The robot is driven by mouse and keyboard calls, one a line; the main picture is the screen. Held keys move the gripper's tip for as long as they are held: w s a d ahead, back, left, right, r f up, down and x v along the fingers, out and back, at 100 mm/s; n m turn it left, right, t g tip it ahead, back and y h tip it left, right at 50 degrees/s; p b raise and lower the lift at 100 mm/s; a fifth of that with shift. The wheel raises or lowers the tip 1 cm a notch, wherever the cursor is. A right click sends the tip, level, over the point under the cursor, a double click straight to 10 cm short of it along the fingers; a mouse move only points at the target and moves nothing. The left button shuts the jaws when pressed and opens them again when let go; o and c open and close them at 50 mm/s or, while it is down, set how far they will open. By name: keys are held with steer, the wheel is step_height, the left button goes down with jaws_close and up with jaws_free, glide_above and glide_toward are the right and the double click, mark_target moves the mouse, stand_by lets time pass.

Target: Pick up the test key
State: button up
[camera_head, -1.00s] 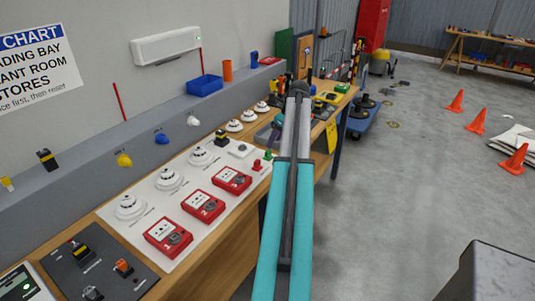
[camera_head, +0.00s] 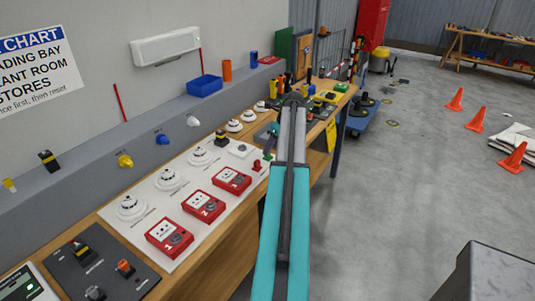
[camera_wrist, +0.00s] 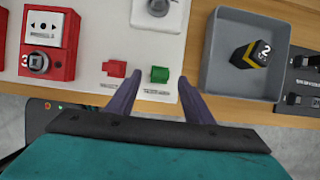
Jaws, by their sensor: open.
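Two small key-like pieces stand at the near right corner of the white panel: a red one (camera_wrist: 115,68) and a green one (camera_wrist: 159,74). The labels beside them are too blurred to read, so I cannot tell which is the test key. In the head view the red piece (camera_head: 257,165) and green piece (camera_head: 268,155) also show. My gripper (camera_wrist: 162,80) is open, its purple-grey fingers pointing at the panel edge. The green piece appears between the fingertips, with no clear contact; the red one is left of the left finger.
Red call point 3 (camera_wrist: 47,45) is on the left. A grey tray (camera_wrist: 215,85) holding a black-and-yellow piece marked 2 (camera_wrist: 250,54) lies close on the right. Detectors and more call points cover the white panel (camera_head: 120,235). The bench's front edge is close below.

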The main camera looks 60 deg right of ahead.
steer(key=shift+p+x, duration=0.45)
steer(key=shift+x, duration=1.1)
steer(key=c, duration=1.1)
steer(key=shift+r, duration=0.2)
steer(key=shift+r+b, duration=0.6)
steer(key=shift+r, duration=0.25)
steer(key=shift+s+d+r+b, duration=0.15)
steer(key=shift+s+r+b, duration=0.35)
steer(key=shift+r, duration=0.15)
steer(key=s+d+b, duration=0.1)
steer(key=s, duration=0.3)
steer(key=s+d+r+b, duration=0.1)
steer(key=s, duration=0.4)
steer(key=s+d+b, duration=0.1)
steer(key=s+d, duration=0.1)
steer(key=s, duration=0.3)
steer(key=shift+s+r+b, duration=0.25)
steer(key=shift+r+b, duration=0.05)
steer(key=shift+b, duration=0.1)
steer(key=shift+s, duration=0.1)
